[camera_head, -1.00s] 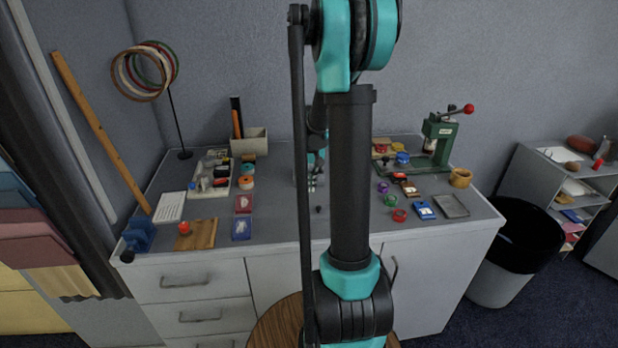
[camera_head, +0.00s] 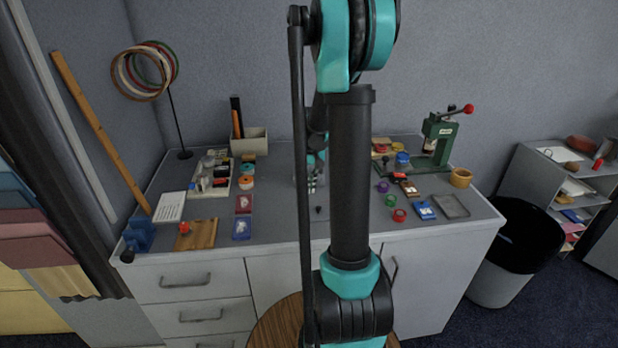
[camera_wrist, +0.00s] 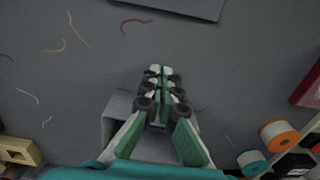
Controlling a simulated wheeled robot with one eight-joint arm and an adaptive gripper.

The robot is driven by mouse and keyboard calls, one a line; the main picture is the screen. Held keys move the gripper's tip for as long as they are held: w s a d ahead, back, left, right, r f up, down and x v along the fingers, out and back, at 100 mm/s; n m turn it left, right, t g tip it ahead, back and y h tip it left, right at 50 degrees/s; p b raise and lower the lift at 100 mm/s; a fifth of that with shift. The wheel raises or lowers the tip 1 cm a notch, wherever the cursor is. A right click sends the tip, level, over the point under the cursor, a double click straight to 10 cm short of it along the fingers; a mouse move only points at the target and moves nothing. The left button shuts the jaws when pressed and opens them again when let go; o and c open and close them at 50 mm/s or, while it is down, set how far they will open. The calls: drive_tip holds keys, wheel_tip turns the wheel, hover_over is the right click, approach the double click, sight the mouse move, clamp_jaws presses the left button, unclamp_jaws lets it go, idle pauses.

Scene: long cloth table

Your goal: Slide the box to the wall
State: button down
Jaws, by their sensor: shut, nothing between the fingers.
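A pale grey box (camera_wrist: 115,108) shows in the wrist view behind and beneath my gripper (camera_wrist: 162,72). Its left side and a corner are visible. The fingers hide much of the rest. The fingers are shut with nothing between them and lie over the box in the picture; I cannot tell whether they touch it. In the head view my gripper (camera_head: 313,182) is low over the middle of the table, partly covered by my arm. The box is mostly hidden there. The grey wall (camera_head: 225,60) stands behind the table's back edge.
Orange tape (camera_wrist: 280,135) and a red item (camera_wrist: 307,88) lie at the right in the wrist view. On the grey table (camera_head: 280,220), a pen holder (camera_head: 252,146) stands back left and a green press (camera_head: 437,140) back right. Several small items lie on both sides.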

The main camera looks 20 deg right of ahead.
drive_tip(key=shift+w+d, duration=0.3)
drive_tip(key=shift+w, duration=0.9)
drive_tip(key=shift+w+d, duration=0.25)
drive_tip(key=shift+w, duration=0.9)
drive_tip(key=shift+w+d, duration=0.3)
drive_tip(key=shift+w, duration=0.9)
drive_tip(key=shift+w+d, duration=0.25)
drive_tip(key=shift+w, duration=0.9)
drive_tip(key=shift+w+d, duration=0.3)
drive_tip(key=shift+w, duration=0.9)
drive_tip(key=shift+w+d, duration=0.25)
drive_tip(key=shift+w, duration=0.9)
drive_tip(key=shift+w, duration=0.1)
drive_tip(key=shift+w+d, duration=0.3)
drive_tip(key=shift+w, duration=0.85)
drive_tip(key=shift+w+d, duration=0.25)
drive_tip(key=shift+w, duration=0.85)
drive_tip(key=shift+w+d, duration=0.3)
drive_tip(key=shift+w, duration=0.85)
drive_tip(key=shift+w+d, duration=0.2)
drive_tip(key=shift+w, duration=0.7)
drive_tip(key=shift+w+d, duration=0.2)
drive_tip(key=shift+w, duration=0.75)
drive_tip(key=shift+w+d, duration=0.2)
drive_tip(key=shift+w, duration=0.7)
drive_tip(key=shift+s+a+r, duration=0.15)
drive_tip(key=shift+s+a, duration=0.05)
drive_tip(key=shift+s, duration=0.8)
